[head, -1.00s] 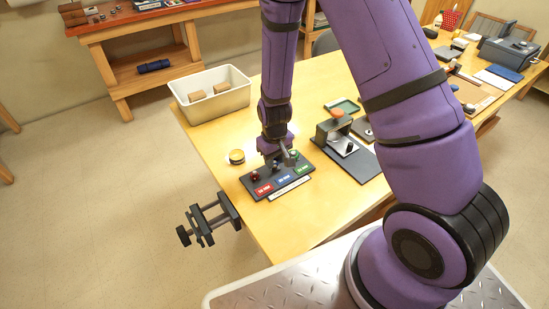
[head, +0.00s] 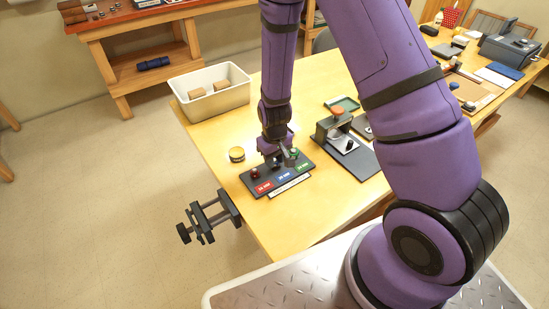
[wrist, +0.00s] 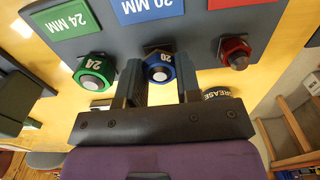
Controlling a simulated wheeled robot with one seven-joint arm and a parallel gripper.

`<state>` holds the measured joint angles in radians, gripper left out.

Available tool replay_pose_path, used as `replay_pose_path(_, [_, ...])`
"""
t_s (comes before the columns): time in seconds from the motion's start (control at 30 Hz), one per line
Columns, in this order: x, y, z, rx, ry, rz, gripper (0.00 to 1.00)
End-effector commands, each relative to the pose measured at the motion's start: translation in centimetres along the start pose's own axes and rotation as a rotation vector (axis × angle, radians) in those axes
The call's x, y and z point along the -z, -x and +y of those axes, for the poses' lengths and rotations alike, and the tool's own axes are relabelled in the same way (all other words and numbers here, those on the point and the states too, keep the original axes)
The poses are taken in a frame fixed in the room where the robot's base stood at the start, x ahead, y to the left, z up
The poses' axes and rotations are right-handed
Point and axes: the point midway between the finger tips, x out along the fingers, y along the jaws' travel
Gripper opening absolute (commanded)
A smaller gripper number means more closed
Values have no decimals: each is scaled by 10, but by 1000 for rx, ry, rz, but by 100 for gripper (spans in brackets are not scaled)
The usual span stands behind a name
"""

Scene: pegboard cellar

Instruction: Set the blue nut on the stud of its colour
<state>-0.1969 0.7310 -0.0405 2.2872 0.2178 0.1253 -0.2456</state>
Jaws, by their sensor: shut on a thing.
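The blue nut (wrist: 159,67), marked 20, is between the two fingers of my gripper (wrist: 161,88) in the wrist view, and the gripper is shut on it. The grey end of a stud shows in the nut's hole, in line with the blue 20 MM label (wrist: 148,8). I cannot tell how far down the nut sits. In the head view my gripper (head: 284,158) is over the dark stud board (head: 306,178), and the nut is mostly hidden there.
A green nut (wrist: 94,72) and a red nut (wrist: 235,53) are on the studs either side. A yellow-topped grease tin (head: 237,154) stands just beyond the board. A vise (head: 212,216) is at the bench edge, and a white bin (head: 212,103) is behind.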

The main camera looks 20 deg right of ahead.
Motion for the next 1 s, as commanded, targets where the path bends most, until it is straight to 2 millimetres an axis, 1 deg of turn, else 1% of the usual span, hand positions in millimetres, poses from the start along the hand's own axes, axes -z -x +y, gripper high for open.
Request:
replay_pose_path(0.43, [0,-3,0,0,0,0,16])
replay_pose_path(0.47, [0,-3,0,0,0,0,34])
replay_pose_path(0.5, [0,-3,0,0,0,0,43])
replay_pose_path(0.57, [0,-3,0,0,0,0,57])
replay_pose_path(0.6, [0,-3,0,0,0,0,61])
replay_pose_path(0.77, [0,-3,0,0,0,0,61])
replay_pose_path(0.8, [0,-3,0,0,0,0,66])
replay_pose_path(0.87, [0,-3,0,0,0,0,80])
replay_pose_path(0.9, [0,-3,0,0,0,0,83])
replay_pose_path(1.0, [0,-3,0,0,0,0,83])
